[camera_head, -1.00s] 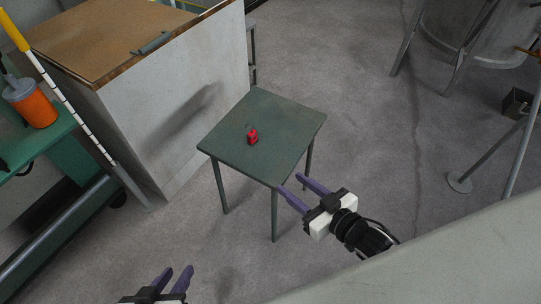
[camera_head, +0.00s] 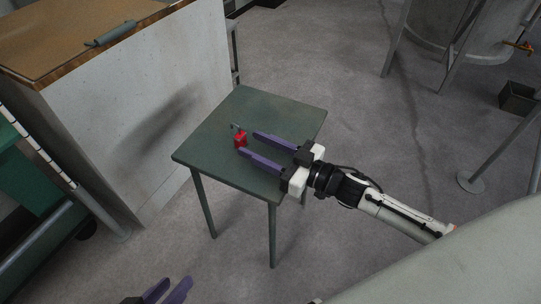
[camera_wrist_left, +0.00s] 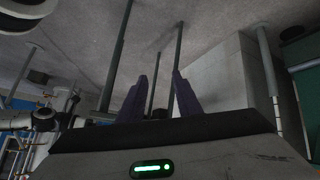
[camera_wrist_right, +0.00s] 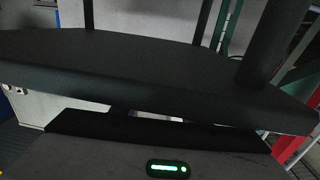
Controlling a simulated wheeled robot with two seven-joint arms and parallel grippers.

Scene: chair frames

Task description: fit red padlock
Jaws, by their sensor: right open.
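The red padlock (camera_head: 240,140) sits on the green square table (camera_head: 207,152), near the middle of its top, with a small dark metal piece, perhaps its shackle, at its upper left. My right gripper (camera_head: 247,142) is open, with its two purple fingers reaching over the table from the right. Its fingertips are close to the padlock; I cannot tell whether they touch it. My left gripper (camera_head: 177,282) is open and empty, low at the bottom edge, away from the table. Its spread fingers also show in the left wrist view (camera_wrist_left: 157,78). The padlock is not visible in either wrist view.
A large pale cabinet (camera_head: 135,110) with a brown top stands left of the table. A dark flat surface (camera_wrist_right: 120,65) crosses the right wrist view closely. A metal vat (camera_head: 455,35) stands at the back right.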

